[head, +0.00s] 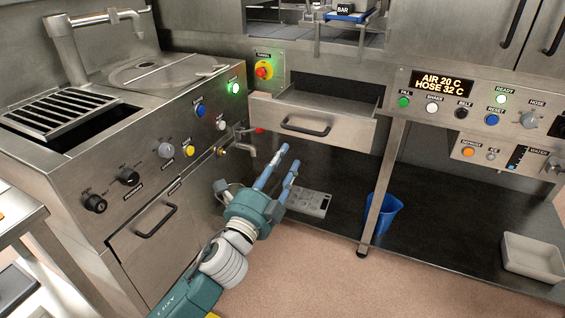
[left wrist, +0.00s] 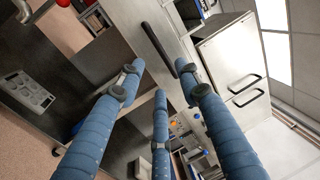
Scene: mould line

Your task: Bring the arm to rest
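My left arm comes in from the bottom of the head view, with a teal wrist and blue fingers. My left gripper (head: 288,158) is open and empty, its fingers pointing up and away, just below and in front of the pulled-out drawer (head: 340,131). In the left wrist view the spread blue fingers of my left gripper (left wrist: 160,74) have nothing between them. The drawer's black handle (left wrist: 157,49) shows behind them there. I cannot tell whether any finger touches the drawer. My right gripper is in neither view.
A small tap with a red lever (head: 245,143) sticks out left of the gripper. A table leg (head: 383,190) stands to the right. A pale bin (head: 532,259) is at far right.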

